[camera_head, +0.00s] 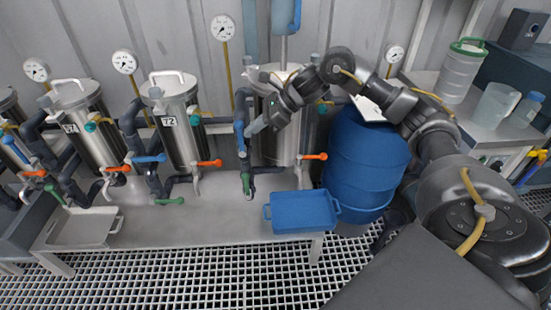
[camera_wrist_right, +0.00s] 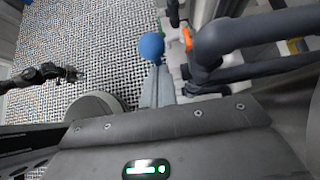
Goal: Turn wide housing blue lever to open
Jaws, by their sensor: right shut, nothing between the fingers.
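The wide housing (camera_head: 287,140) is the broad steel vessel behind the blue tray in the head view. Its blue lever (camera_head: 240,137) hangs about upright at its left side. My right gripper (camera_head: 254,128) reaches in from the right, shut and empty, with its tips close beside the lever. In the right wrist view a round blue lever end (camera_wrist_right: 151,47) shows just beyond the shut fingers (camera_wrist_right: 157,84); I cannot tell whether they touch. A dark arm, likely my left, ends in a small gripper (camera_wrist_right: 75,75) there; its jaws are too small to read.
A blue tray (camera_head: 302,213) sits at the bench's front edge, below the wide housing. A blue drum (camera_head: 366,165) stands right of it, under my right arm. Vessel 72 (camera_head: 180,128) and dark pipes are to the left. An orange lever (camera_head: 312,157) is on the housing's front.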

